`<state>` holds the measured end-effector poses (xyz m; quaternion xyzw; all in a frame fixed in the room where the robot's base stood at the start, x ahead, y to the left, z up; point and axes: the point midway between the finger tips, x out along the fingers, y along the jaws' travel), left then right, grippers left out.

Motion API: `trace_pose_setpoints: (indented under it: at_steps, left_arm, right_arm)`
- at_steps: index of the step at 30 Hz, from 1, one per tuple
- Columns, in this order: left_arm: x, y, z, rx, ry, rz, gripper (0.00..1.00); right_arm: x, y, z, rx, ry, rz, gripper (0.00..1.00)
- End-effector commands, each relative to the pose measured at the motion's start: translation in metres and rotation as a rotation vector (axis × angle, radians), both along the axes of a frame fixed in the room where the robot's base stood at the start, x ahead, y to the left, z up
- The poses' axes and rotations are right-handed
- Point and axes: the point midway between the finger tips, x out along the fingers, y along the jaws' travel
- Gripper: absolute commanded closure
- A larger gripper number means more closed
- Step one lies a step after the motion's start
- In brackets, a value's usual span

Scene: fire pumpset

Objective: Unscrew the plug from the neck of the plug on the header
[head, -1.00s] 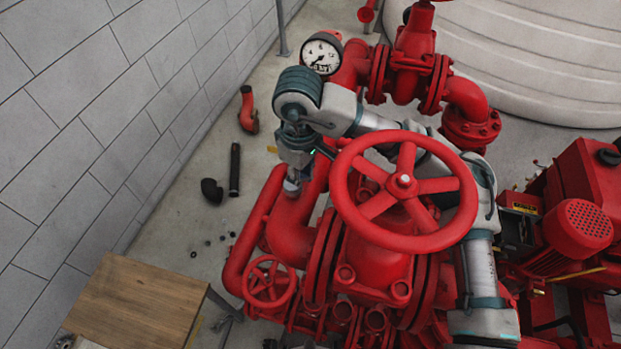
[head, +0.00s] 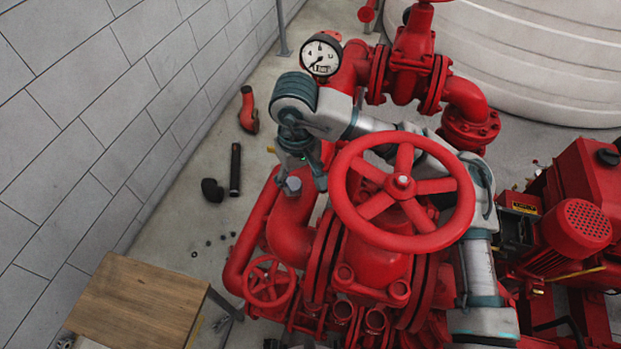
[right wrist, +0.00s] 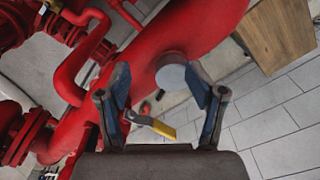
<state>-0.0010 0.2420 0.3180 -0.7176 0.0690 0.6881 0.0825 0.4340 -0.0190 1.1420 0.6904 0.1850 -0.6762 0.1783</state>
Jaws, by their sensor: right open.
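The grey plug (head: 293,186) sits on the neck at the top of the red header pipe (head: 290,235), left of the large red handwheel. In the right wrist view the plug (right wrist: 171,77) shows as a grey round end against the red pipe (right wrist: 200,35), between my fingertips in the picture. My right gripper (head: 305,172) is open, just above the plug in the head view; its fingers also show in the right wrist view (right wrist: 160,80). Neither finger visibly touches the plug, and the exact gap is unclear. My left gripper is out of view.
The large red handwheel (head: 403,182) stands close to the right, near my right arm. A pressure gauge (head: 321,55) is behind. A wooden table (head: 140,305) stands at the lower left. Loose pipe pieces (head: 235,170) lie on the floor by the wall.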

Motion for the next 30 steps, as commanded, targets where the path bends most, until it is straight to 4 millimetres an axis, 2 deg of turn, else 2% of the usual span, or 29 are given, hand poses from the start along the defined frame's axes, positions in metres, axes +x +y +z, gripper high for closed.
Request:
trace_pose_setpoints:
  at_steps: [1,6,11,18,23,30]
  left_arm:
    - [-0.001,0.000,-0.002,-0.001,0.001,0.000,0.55]
    - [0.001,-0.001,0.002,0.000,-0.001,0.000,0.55]
    - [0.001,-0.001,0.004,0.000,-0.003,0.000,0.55]
    - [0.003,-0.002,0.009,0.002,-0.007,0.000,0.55]
    - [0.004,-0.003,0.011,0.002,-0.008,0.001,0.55]
    - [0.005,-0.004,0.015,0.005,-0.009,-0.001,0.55]
  right_arm:
    - [-0.003,0.005,-0.014,-0.010,0.020,-0.033,0.42]
    - [-0.003,0.004,-0.013,-0.008,0.021,-0.271,0.42]
    - [-0.003,0.003,-0.013,-0.008,0.021,-0.385,0.42]
    - [-0.003,0.001,-0.010,-0.002,0.023,-0.693,0.42]
    - [-0.003,-0.001,-0.009,0.005,0.025,-0.800,0.42]
    - [-0.003,-0.005,-0.007,0.012,0.030,-1.111,0.42]
